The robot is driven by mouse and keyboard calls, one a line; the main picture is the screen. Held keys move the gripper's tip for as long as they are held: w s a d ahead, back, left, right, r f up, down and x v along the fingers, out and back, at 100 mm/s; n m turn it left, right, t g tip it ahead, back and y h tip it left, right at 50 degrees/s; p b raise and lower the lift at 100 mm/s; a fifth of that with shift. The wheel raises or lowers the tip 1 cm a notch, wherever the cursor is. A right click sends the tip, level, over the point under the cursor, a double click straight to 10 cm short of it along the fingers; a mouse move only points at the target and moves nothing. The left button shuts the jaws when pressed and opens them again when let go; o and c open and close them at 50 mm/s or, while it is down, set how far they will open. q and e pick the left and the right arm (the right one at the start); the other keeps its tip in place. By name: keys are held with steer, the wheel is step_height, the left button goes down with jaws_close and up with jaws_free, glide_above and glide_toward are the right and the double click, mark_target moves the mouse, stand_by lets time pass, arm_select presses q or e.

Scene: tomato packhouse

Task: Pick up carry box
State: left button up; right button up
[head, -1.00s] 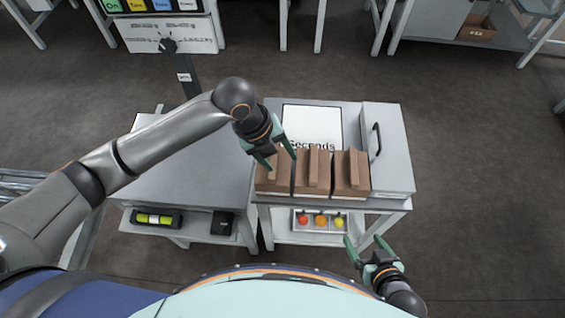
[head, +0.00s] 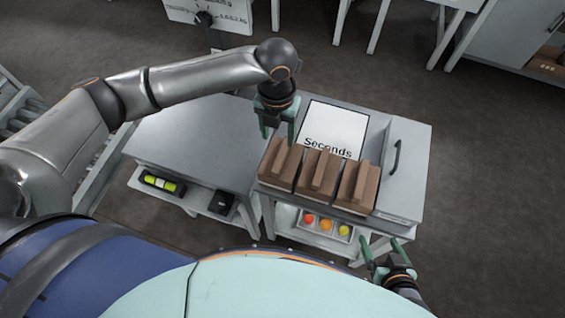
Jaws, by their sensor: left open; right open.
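Three brown cardboard carry boxes stand in a row along the front of the right-hand table: a left box (head: 281,163), a middle box (head: 316,175) and a right box (head: 357,187). Each has a raised ridge on top. My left gripper (head: 278,136) is open and points down just behind the left box, near its upper left edge. It looks empty; I cannot tell whether it touches the box. My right gripper (head: 381,243) is open and empty, low in front of the table's right front corner, apart from the boxes.
A white sheet marked "Seconds" (head: 337,125) lies behind the boxes. A grey case with a dark handle (head: 402,170) stands at right. A tray of coloured tomatoes (head: 325,225) sits on the shelf below. The left table (head: 190,145) has a bare top.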

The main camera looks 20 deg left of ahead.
mark_target(282, 154)
arm_select(q)
steer(key=f, duration=0.8)
steer(key=shift+w+d, duration=0.3)
steer(key=shift+d, duration=0.05)
jaws_close()
stand_by(0.4)
